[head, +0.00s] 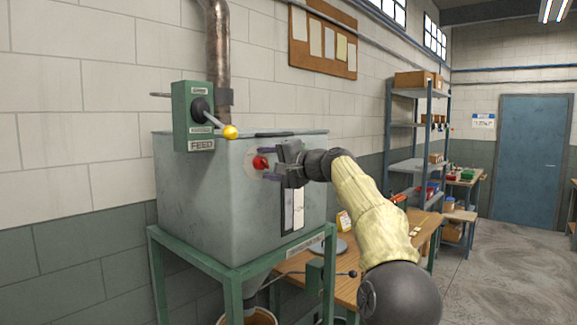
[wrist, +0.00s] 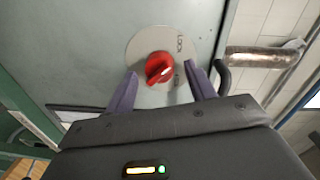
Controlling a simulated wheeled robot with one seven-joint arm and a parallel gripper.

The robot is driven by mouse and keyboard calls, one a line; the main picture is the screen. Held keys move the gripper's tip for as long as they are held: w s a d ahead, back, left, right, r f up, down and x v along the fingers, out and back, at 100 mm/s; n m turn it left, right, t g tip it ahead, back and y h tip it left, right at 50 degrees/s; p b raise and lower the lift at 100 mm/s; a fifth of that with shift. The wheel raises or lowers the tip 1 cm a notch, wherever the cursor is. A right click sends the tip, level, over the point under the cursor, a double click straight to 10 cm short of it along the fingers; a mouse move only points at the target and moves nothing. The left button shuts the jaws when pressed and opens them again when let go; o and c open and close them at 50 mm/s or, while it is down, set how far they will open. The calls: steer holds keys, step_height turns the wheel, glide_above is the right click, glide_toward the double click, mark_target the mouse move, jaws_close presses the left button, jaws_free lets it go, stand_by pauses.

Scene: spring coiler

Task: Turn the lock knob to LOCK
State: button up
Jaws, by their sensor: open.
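The red lock knob (wrist: 159,68) sits on a pale round plate (wrist: 136,48) on the side of a grey metal hopper. The plate has the word LOCK near its upper right in the wrist view, and a second label beside the knob is partly hidden. The knob also shows in the head view (head: 261,162). My gripper (wrist: 162,92) is open, with one purple finger on each side of the knob. I cannot tell whether either finger touches it.
The grey hopper (head: 200,200) stands on a green frame (head: 200,255). A green FEED box (head: 192,112) with a yellow-tipped lever (head: 230,131) is at its upper left. A pipe (head: 218,60) rises behind. A wooden bench (head: 360,262) stands beyond.

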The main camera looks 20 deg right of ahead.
steer(key=b+v, duration=0.6)
steer(key=v, duration=1.1)
steer(key=w+a+f+n+g+h+p, duration=0.1)
steer(key=a+f+g+h, duration=0.3)
steer(key=f, duration=0.9)
steer(key=w+a+f+g+h+p, duration=0.15)
steer(key=a+f, duration=0.45)
steer(key=f, duration=0.7)
steer(key=s+a+f+n+g+h+p, duration=0.1)
steer(key=s+a+f+n+g, duration=0.1)
steer(key=s+f, duration=0.5)
steer(key=s+a+f+n+g+h+p, duration=0.1)
steer(key=s+f+n, duration=0.3)
steer(key=s+f, duration=0.4)
steer(key=s+a+f+n+g+h+p, duration=0.1)
steer(key=s+a+f+n+g, duration=0.1)
steer(key=s+f, duration=0.6)
steer(key=shift+s+a+n+g, duration=0.4)
steer(key=shift+s+a+g, duration=0.5)
steer(key=shift+s, duration=0.25)
